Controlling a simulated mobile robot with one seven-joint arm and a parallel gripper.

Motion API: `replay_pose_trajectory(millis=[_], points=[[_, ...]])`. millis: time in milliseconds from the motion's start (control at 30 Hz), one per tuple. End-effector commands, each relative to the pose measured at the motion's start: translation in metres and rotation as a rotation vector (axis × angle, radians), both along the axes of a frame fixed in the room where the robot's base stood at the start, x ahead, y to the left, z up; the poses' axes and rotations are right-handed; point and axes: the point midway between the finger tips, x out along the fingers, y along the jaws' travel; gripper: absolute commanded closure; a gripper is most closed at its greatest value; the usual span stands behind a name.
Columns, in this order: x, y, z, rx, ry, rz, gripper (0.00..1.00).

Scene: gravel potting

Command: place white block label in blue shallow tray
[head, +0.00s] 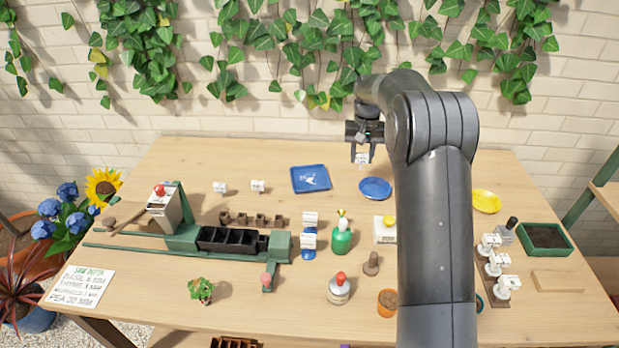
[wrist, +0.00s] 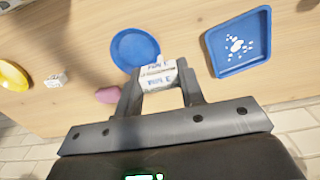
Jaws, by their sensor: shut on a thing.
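My gripper (head: 360,154) is shut on a white block label (head: 363,159) near the back of the table. In the wrist view the label (wrist: 158,77), with dark print on it, sits between the two fingertips (wrist: 160,84). The blue shallow tray (head: 295,181) is square with white specks inside and lies to the left of my gripper in the head view. In the wrist view the tray (wrist: 218,62) is at the upper right, apart from the label. The label's height above the table is hard to judge.
A round blue dish (head: 375,188) lies close to my gripper, right of the tray. Two small white blocks (head: 219,187) (head: 257,185) stand left of the tray. A yellow dish (head: 487,201) is at the right. A green potting rig (head: 183,240) fills the left middle. Ivy hangs behind.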

Motion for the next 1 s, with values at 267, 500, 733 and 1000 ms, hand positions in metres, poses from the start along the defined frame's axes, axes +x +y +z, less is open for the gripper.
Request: replay_pose_trajectory(millis=[267,500,733,1000], points=[[0.010,0.043,-0.016,-0.001,0.003,-0.002,0.86],[0.027,0.095,-0.049,-0.001,0.001,-0.002,0.86],[0.037,0.125,-0.068,-0.001,0.001,-0.004,0.86],[0.037,0.129,-0.090,-0.001,0.004,-0.005,0.86]])
